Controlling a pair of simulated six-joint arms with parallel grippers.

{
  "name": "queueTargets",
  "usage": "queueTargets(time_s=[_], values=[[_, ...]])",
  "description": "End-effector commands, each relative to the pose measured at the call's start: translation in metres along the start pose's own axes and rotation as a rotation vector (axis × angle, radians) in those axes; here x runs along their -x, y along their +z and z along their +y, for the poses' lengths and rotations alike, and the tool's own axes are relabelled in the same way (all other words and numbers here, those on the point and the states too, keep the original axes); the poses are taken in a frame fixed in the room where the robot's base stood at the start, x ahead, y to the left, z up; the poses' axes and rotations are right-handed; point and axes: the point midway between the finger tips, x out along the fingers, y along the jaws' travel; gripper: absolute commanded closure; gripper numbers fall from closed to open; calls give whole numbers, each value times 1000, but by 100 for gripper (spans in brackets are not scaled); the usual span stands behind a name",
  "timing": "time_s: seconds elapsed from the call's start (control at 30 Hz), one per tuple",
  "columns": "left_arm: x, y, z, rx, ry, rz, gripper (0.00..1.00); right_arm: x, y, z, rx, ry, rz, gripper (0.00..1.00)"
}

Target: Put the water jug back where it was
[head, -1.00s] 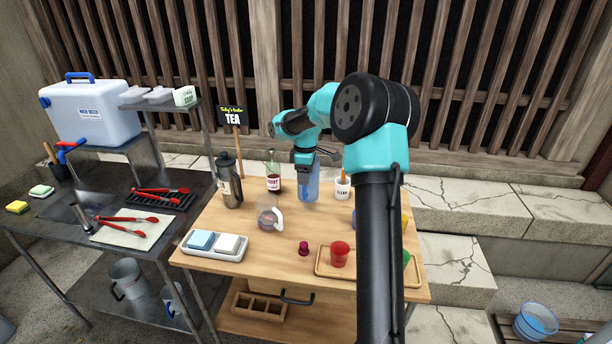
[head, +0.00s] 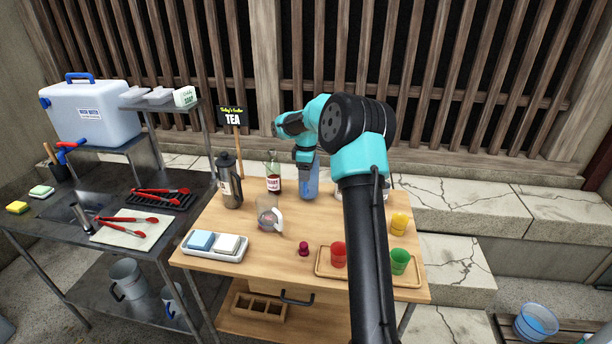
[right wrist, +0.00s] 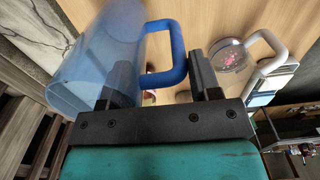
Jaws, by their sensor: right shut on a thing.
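The water jug (head: 311,184) is clear blue and upright at the back of the wooden table, right of the dark red bottle. In the right wrist view the jug (right wrist: 90,65) fills the left side, with its solid blue handle (right wrist: 178,52) by the fingers. My right gripper (head: 305,158) is shut on the jug, at its handle. Its two fingers show in the wrist view (right wrist: 163,85). In the head view it covers the top of the jug. I cannot tell whether the jug's base touches the table. My left gripper is not in view.
My arm hides things at the right.

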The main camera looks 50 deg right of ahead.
Motion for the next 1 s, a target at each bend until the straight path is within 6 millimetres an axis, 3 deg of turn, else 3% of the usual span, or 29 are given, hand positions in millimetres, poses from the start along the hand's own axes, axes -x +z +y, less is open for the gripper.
queueTargets(time_s=[0.13,0.57,0.6,0.83,1.0], values=[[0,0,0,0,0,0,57,-14,0,0,0,0,-1,82],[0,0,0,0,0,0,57,-18,0,0,0,0,0,82],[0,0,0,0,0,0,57,-19,0,0,0,0,0,40],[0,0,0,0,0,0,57,-18,0,0,0,0,0,18],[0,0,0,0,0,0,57,-18,0,0,0,0,0,17]])
